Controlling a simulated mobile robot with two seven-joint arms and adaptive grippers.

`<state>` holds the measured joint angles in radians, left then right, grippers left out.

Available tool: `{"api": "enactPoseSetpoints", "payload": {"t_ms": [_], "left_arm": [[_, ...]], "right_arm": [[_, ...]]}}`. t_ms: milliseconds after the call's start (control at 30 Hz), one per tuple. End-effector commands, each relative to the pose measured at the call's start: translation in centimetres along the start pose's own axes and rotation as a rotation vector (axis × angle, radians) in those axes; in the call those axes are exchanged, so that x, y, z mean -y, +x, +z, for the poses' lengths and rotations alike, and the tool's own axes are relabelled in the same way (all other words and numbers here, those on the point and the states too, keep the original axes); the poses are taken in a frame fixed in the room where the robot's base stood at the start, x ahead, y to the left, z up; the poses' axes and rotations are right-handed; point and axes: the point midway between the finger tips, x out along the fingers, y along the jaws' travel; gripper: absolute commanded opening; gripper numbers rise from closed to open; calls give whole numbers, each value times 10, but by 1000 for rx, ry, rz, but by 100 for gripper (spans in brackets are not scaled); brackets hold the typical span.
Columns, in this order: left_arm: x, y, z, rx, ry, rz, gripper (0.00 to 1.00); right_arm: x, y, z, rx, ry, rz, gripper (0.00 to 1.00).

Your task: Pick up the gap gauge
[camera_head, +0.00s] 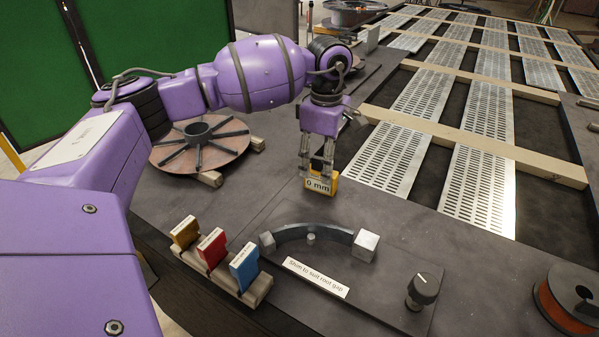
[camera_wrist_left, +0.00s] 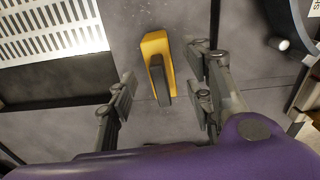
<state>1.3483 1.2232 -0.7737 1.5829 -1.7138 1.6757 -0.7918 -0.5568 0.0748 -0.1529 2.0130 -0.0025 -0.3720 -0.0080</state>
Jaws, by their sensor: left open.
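The gap gauge (camera_head: 320,187) is a small yellow block with a white label that reads "0 mm". It stands on the dark steel bench top. My left gripper (camera_head: 317,172) points down directly over it, with its fingers reaching to its upper part. The open fingers of my left gripper (camera_wrist_left: 162,90) are on either side, with clear gaps to the gauge. My right gripper is not in view.
Gold, red and blue blocks (camera_head: 211,247) stand in a wooden rack at front left. A curved steel fixture (camera_head: 312,229) with a label and black knob (camera_head: 423,290) lies nearby.

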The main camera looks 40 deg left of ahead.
Motion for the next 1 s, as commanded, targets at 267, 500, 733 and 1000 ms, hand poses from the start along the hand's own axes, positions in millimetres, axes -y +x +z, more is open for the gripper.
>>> {"api": "enactPoseSetpoints", "payload": {"t_ms": [267,500,733,1000], "left_arm": [[2,36,0,2,-1,-1,47],[1,49,0,2,-1,1,47],[1,49,1,2,-1,0,26],[1,48,1,3,-1,1,0]], "right_arm": [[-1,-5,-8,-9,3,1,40],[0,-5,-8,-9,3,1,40],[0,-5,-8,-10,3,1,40],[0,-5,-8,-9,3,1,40]]}}
